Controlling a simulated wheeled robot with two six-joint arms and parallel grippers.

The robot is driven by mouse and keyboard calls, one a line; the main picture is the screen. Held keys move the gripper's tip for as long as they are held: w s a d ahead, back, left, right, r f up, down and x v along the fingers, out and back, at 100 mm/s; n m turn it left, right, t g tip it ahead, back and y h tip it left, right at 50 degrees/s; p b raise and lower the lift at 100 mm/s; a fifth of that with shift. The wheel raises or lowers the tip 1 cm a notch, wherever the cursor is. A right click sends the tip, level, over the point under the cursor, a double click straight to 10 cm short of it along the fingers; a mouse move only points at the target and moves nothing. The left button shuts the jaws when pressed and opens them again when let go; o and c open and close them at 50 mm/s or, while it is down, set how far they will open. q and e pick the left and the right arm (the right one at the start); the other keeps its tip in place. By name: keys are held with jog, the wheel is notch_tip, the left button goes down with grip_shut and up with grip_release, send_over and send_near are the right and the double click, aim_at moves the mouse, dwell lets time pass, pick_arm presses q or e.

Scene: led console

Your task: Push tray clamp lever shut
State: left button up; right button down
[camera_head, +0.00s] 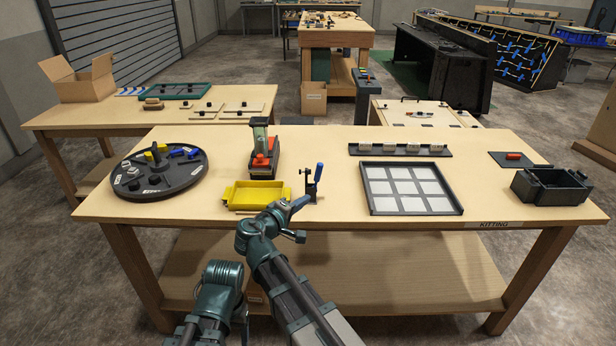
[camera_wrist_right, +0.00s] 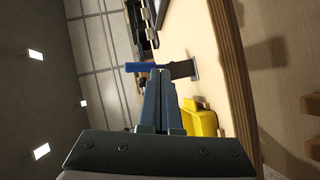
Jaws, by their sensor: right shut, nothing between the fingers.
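The tray clamp (camera_head: 310,187) stands at the front edge of the kitting table, just right of the yellow tray (camera_head: 243,206). Its blue-handled lever (camera_head: 318,172) points up. In the right wrist view, turned on its side, the blue lever (camera_wrist_right: 138,67) and the dark clamp body (camera_wrist_right: 184,69) lie just beyond my fingertips. My right gripper (camera_head: 305,201) is shut and empty, low beside the clamp; its closed fingers also show in the right wrist view (camera_wrist_right: 161,82). I cannot tell whether they touch the clamp. The yellow tray shows there too (camera_wrist_right: 201,118). My left gripper is not visible.
A dark round turntable (camera_head: 132,190) with parts sits at the left. A red-based device (camera_head: 263,162) stands behind the tray. A grid tray (camera_head: 463,210) lies to the right, with a black bin (camera_head: 551,188) at the far right. The tabletop between clamp and grid tray is clear.

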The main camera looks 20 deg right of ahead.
aim_at(318, 176)
notch_tip(318, 176, up, 3)
jog(key=w+a+n+t, duration=0.2)
jog(key=a, duration=0.1)
jog(key=r+x, duration=0.1)
jog(key=x, duration=0.9)
jog(key=shift+s+d+f+m+b, duration=0.2)
jog(key=shift+f+m+b, duration=0.1)
jog(key=shift+b, duration=0.1)
